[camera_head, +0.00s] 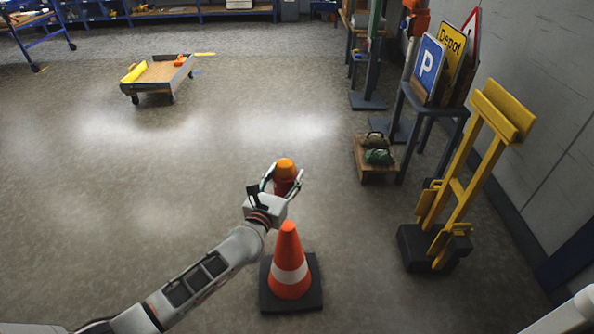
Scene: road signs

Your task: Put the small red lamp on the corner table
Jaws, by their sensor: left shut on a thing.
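The small lamp (286,167), with an orange top and a red lower part, is in the grasp of my left gripper (283,180). The gripper is shut on it and holds it upright, appearing just above and behind the cone in the picture. The fingers hide part of the lamp's lower body. A dark table (444,108) stands by the right wall with several road signs on it; I cannot tell whether it is the corner table. My right gripper is out of view; only a piece of my right arm shows at the lower right.
An orange and white cone (289,267) stands on a dark base below the lamp. A yellow stand (468,185) is at right. A low wooden box (376,171) holds a green item. A low cart (158,76) stands far left. The middle floor is clear.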

